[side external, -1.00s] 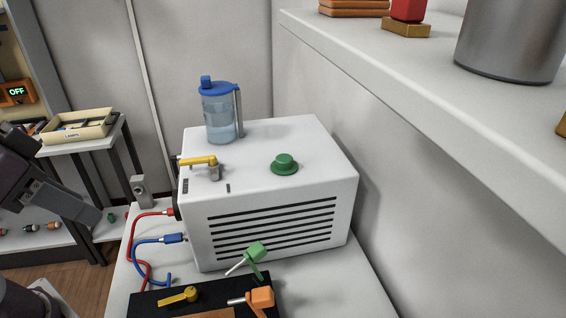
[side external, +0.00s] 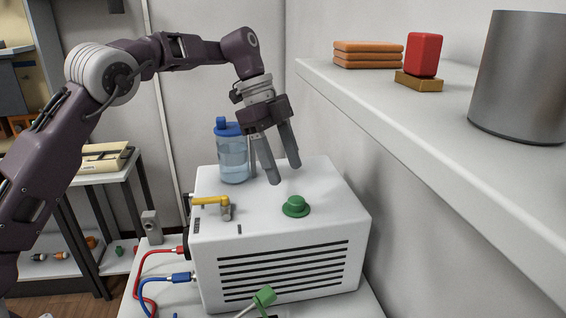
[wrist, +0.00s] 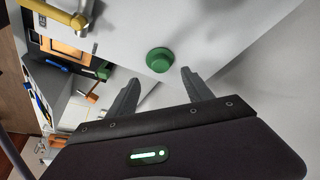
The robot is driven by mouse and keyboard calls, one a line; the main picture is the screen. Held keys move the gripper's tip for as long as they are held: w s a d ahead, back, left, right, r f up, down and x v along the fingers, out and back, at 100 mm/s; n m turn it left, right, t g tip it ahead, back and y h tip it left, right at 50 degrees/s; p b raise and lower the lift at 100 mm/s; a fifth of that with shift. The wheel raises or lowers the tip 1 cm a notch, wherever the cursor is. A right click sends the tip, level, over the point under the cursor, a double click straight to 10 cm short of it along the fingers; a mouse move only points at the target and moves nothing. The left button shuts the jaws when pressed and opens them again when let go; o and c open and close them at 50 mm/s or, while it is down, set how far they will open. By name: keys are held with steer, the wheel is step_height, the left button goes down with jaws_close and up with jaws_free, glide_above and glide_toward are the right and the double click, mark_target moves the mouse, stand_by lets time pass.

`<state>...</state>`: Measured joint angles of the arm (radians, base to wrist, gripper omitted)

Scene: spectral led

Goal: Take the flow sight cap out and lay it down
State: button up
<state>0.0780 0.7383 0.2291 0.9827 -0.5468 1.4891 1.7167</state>
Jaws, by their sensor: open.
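A green round cap (side external: 296,206) with a wider rim sits on top of the white box-shaped unit (side external: 345,205), toward its right side. I take it for the flow sight cap; no label on it can be read. In the wrist view the green cap (wrist: 160,60) lies just beyond the fingertips, roughly between them in line. My gripper (side external: 285,175) is open and empty, above the unit, behind and a little left of the cap in the side view. Its two fingers (wrist: 160,75) point down, apart from the cap. Nothing hides the cap.
A blue-lidded bottle (side external: 233,158) stands at the unit's back left, close to my gripper. A yellow-handled valve (side external: 212,202) is on the left of the top. Red and blue hoses (side external: 160,277) hang at the left. A shelf (side external: 420,110) overhangs at right.

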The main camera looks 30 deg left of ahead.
mark_target(296, 200)
steer(key=x, duration=0.7)
steer(key=shift+f, duration=0.1)
jaws_close()
